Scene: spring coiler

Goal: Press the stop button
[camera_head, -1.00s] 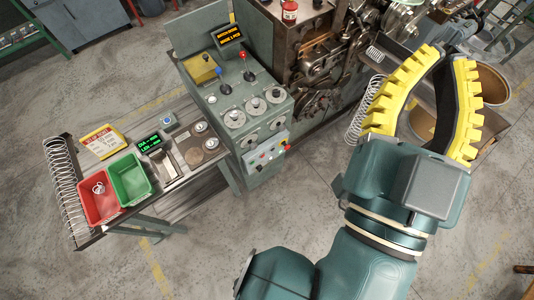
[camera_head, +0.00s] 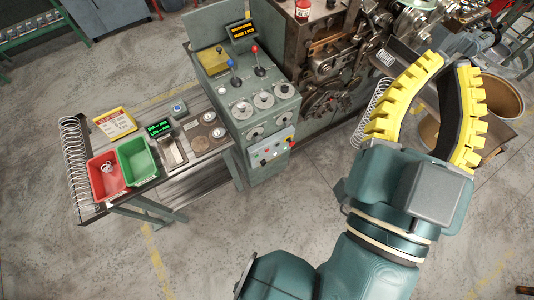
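A red button on a yellow base (camera_head: 290,139), which looks like the stop button, sits at the right end of a small grey button panel (camera_head: 269,152) low on the front of the green control cabinet. My gripper (camera_head: 451,64) is at the upper right, well to the right of the panel and apart from it. Its two yellow-ribbed fingers bow outward and their tips come together. It appears shut with nothing between the tips.
The coiling machine (camera_head: 325,60) stands behind, between cabinet and gripper. At left a side table holds a red bin (camera_head: 108,176), a green bin (camera_head: 137,160) and a yellow sign (camera_head: 115,123). A bucket (camera_head: 500,95) stands behind my gripper. Floor in front is clear.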

